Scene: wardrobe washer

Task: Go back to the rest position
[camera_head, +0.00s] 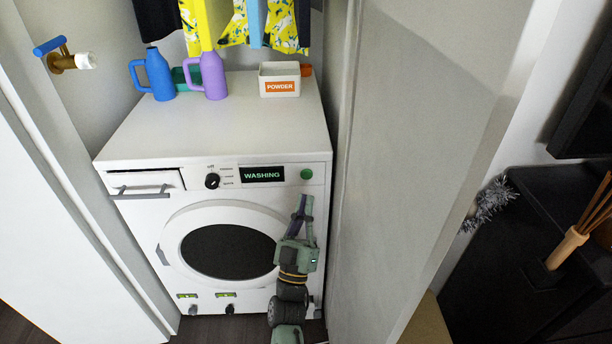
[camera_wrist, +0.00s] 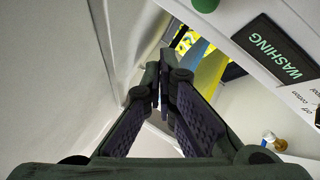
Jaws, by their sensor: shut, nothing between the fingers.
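My gripper (camera_head: 303,203) is in front of the right side of the washing machine (camera_head: 150,206), below the round green button (camera_head: 306,174). It points upward, and its fingers are together with nothing between them. In the wrist view the closed fingers (camera_wrist: 162,95) show in the middle, with the green button (camera_wrist: 206,4) at the top edge. The machine's display (camera_head: 262,174) reads "WASHING". The round door is closed, and my gripper covers part of its right edge. The detergent drawer (camera_head: 145,182) is at the upper left of the front and looks slightly out.
On the machine's top stand a blue jug (camera_head: 159,74), a purple jug (camera_head: 213,76) and a white powder box (camera_head: 279,80). Clothes (camera_head: 238,22) hang above. A grey panel (camera_head: 400,130) stands close on my gripper's right. A wall tap (camera_head: 70,60) is at the upper left.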

